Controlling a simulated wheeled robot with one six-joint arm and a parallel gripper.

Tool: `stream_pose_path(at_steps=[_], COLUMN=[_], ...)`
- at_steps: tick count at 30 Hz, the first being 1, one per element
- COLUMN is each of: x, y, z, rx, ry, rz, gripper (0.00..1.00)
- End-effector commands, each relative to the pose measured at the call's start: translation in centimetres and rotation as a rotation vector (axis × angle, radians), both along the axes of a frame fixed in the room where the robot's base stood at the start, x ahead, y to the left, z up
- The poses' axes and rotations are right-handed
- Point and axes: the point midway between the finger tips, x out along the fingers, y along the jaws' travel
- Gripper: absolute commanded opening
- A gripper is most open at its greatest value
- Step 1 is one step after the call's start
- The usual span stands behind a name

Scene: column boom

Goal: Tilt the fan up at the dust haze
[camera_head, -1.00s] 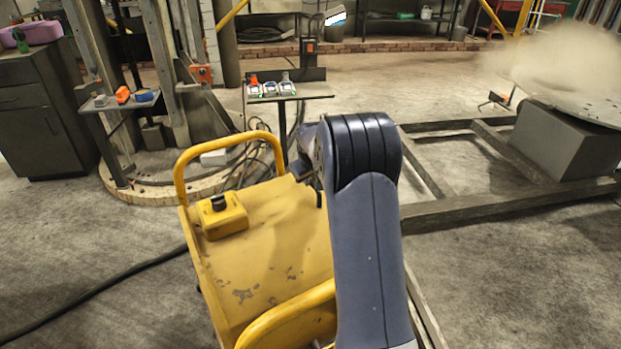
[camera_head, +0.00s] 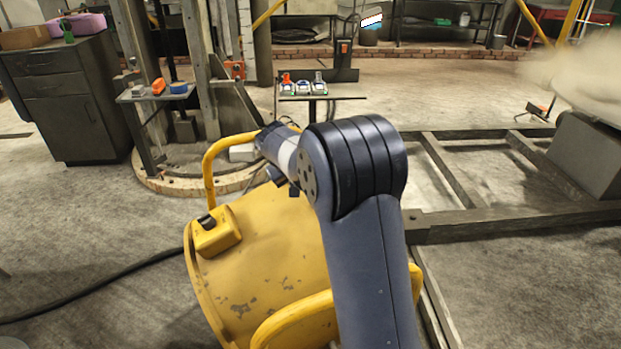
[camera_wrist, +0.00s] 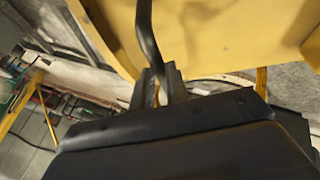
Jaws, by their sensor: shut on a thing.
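The fan (camera_head: 265,265) is a scuffed yellow drum in front of me, with a yellow tube handle (camera_head: 209,165) and a small yellow box with a black knob (camera_head: 216,231). The drum looks tipped. The dust haze (camera_head: 580,75) is a tan cloud at the far right. In the wrist view, my gripper (camera_wrist: 158,85) is shut on a dark curved bar (camera_wrist: 147,35) beside the yellow fan body (camera_wrist: 225,35). In the head view, my arm hides the fan's right side and my fingers.
A grey box (camera_head: 580,155) stands under the haze, within a dark floor frame (camera_head: 500,225). Behind the fan are a small stand (camera_head: 320,97) with several devices and a round base (camera_head: 190,182). A cabinet (camera_head: 65,100) is at left. A black cable (camera_head: 95,285) crosses the floor.

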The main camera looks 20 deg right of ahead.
Motion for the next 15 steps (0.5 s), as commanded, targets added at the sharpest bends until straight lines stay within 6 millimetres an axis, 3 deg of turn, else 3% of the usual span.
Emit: stream_pose_path(at_steps=[7, 8, 15], x=[-0.12, -0.11, -0.07], y=[0.07, 0.07, 0.0], z=[-0.32, -0.33, -0.22], rx=[0.002, 0.002, 0.002], ry=[0.007, 0.007, 0.005], rz=[0.0, 0.0, 0.0], gripper=[0.0, 0.16, 0.36])
